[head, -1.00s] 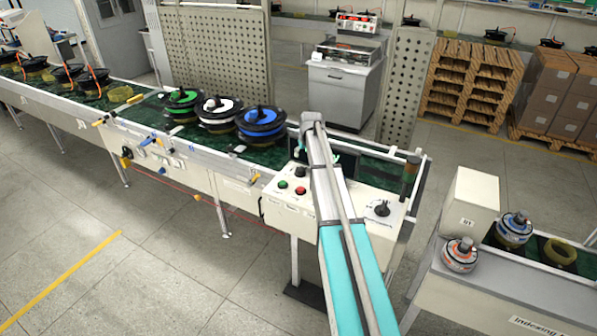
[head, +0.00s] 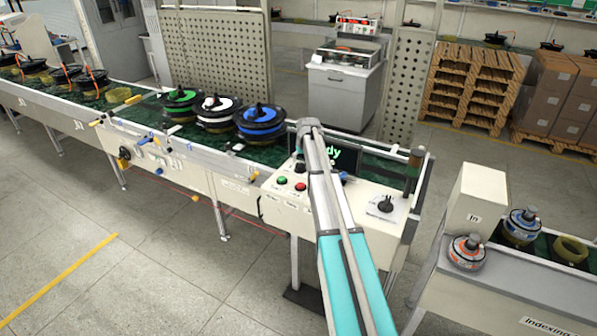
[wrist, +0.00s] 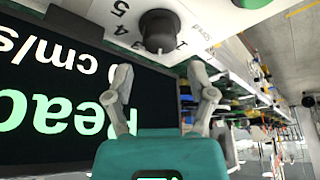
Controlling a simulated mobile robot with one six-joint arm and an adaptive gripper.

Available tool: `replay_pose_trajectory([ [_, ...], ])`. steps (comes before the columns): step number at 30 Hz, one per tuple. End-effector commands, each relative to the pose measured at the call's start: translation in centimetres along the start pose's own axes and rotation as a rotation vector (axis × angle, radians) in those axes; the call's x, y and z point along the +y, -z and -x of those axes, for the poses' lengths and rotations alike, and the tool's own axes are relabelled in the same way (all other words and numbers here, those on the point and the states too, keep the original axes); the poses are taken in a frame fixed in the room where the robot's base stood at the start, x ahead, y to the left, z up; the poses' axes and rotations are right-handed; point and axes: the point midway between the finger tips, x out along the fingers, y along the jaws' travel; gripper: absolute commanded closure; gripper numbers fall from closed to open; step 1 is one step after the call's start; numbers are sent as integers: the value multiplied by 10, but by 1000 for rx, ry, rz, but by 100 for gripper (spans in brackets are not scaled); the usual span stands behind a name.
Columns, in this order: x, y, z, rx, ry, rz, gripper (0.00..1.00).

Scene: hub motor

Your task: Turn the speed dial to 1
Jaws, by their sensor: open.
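The dial (wrist: 160,30), a black round knob with numbers around it, shows at the top middle of the wrist view, which is upside down. My gripper (wrist: 160,66) is open and empty. Its two fingers are spread, with their tips just short of the knob and to either side of it in the picture. In the head view my arm hides the gripper and part of the panel. A black knob (head: 299,168) beside the arm there appears to be the same dial. The display (wrist: 50,100) reads "Ready" and a cm/s value.
A green button (head: 282,180) and a red button (head: 300,186) sit near the dial. Another black knob (head: 385,203) is at the panel's right. Several motor reels, one with a blue ring (head: 260,125), stand on the conveyor behind. A white box (head: 474,205) stands at right.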

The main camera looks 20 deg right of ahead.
Motion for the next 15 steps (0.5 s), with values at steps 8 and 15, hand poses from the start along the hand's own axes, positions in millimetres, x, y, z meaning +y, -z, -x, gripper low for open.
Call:
replay_pose_trajectory([
  [8,0,-1,-27,0,0,0,29],
  [15,0,-1,-46,0,0,0,29],
])
